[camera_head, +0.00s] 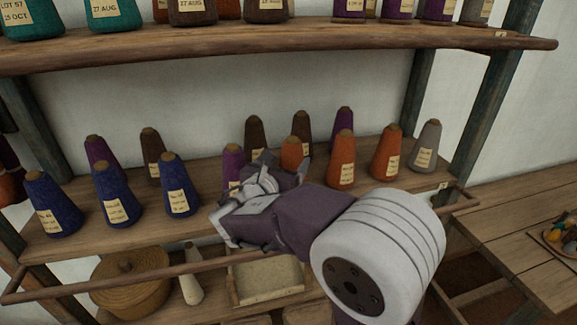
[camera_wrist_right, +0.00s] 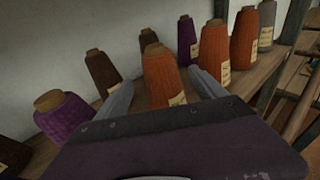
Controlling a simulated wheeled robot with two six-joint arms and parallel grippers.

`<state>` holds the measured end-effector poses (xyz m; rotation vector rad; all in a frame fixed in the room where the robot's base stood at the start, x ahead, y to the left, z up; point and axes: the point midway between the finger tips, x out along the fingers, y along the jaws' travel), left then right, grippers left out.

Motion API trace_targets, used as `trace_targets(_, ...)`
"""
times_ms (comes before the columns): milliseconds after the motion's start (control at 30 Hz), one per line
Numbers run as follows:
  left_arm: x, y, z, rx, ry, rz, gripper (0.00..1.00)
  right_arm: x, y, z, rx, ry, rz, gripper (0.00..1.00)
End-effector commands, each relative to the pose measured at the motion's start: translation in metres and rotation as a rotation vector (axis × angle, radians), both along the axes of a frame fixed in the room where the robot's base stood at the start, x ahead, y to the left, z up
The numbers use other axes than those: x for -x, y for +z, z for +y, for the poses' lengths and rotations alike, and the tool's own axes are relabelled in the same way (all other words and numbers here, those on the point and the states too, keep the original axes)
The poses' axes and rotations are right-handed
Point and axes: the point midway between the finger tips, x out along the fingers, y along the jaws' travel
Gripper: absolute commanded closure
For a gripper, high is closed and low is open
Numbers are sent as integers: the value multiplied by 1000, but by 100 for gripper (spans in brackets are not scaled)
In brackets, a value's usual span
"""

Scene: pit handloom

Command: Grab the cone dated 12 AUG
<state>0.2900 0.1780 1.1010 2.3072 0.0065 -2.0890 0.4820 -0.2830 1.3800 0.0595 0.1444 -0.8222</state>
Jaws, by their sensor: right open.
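Several thread cones with paper labels stand on the lower shelf; their dates are too small to read, so I cannot tell which says 12 AUG. My right gripper (camera_head: 268,172) is open at this shelf. In the right wrist view an orange cone (camera_wrist_right: 160,76) stands upright, seen between and beyond the two fingers. It also shows behind the gripper in the head view (camera_head: 291,152), its lower part hidden. A purple cone (camera_head: 233,162) stands just left of the gripper. Two more orange cones (camera_head: 341,160) (camera_head: 386,153) stand to the right. My left gripper is out of view.
Blue cones (camera_head: 118,196) stand at the lower shelf's left, brown cones (camera_head: 255,133) behind and a grey cone (camera_head: 426,148) at right. A wooden rail (camera_head: 100,283) runs along the front. The upper shelf (camera_head: 330,35) holds more cones, two labelled 27 AUG.

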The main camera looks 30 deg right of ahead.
Motion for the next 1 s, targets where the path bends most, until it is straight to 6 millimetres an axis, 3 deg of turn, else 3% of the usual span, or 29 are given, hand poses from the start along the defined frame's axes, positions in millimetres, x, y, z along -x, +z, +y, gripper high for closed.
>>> trace_targets(200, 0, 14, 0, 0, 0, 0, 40, -21, -2, -24, 0, -4, 1, 20)
trace_targets(367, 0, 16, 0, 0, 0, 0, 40, -25, -3, -27, 0, -2, 2, 20)
trace_targets(533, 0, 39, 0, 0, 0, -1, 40, -47, -1, -49, 0, -6, 6, 20)
trace_targets(700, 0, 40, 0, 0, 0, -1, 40, -59, -8, -62, -2, -3, 1, 20)
trace_targets(900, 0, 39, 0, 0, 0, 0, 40, -60, -10, -62, -1, -1, 0, 20)
trace_targets(1000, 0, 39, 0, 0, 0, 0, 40, -60, -10, -62, -1, -1, 0, 48)
